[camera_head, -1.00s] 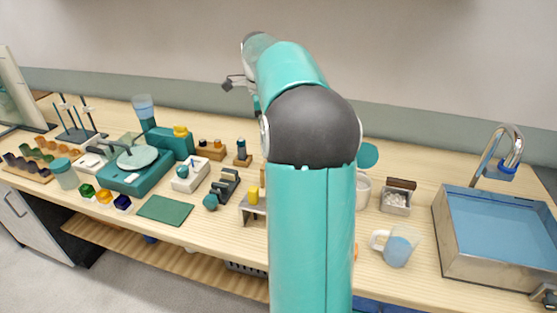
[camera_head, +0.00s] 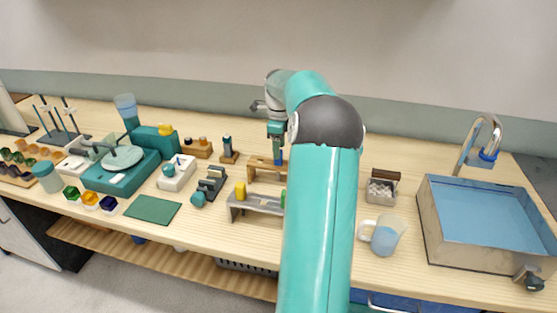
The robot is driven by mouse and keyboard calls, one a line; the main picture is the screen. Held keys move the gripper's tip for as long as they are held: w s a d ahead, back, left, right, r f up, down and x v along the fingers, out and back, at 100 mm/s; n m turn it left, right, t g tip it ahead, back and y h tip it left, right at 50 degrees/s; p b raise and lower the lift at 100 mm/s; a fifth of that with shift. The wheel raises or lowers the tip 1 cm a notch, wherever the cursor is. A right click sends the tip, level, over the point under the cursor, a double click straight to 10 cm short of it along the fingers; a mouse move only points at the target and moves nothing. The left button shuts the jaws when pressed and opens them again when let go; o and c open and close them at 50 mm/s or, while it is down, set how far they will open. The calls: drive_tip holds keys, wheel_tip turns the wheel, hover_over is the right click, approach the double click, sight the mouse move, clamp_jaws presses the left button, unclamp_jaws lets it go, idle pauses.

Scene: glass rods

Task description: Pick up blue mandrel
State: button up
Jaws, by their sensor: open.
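A small upright blue piece (camera_head: 278,158), which looks like the blue mandrel, shows at the wooden stand (camera_head: 258,166) in the middle of the bench. My gripper (camera_head: 277,146) points down right above it, open. Its fingers are small and dark here, and I cannot tell whether they are beside the blue piece or still above it. My teal arm hides what lies just to the right of the stand.
A grey rack (camera_head: 252,204) in front bears a yellow cylinder (camera_head: 240,191) and a green one (camera_head: 284,198), partly behind my arm. A small wooden block with a dark upright piece (camera_head: 227,146) stands left. A mug (camera_head: 385,236) and a sink (camera_head: 480,225) are right.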

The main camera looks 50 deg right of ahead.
sight(278, 166)
wheel_tip(278, 166, down, 5)
drive_tip(key=shift+w+d+r, duration=0.1)
drive_tip(key=shift+w+r, duration=0.05)
drive_tip(key=shift+c, duration=0.4)
drive_tip(key=c, duration=1)
drive_tip(key=shift+r, duration=0.1)
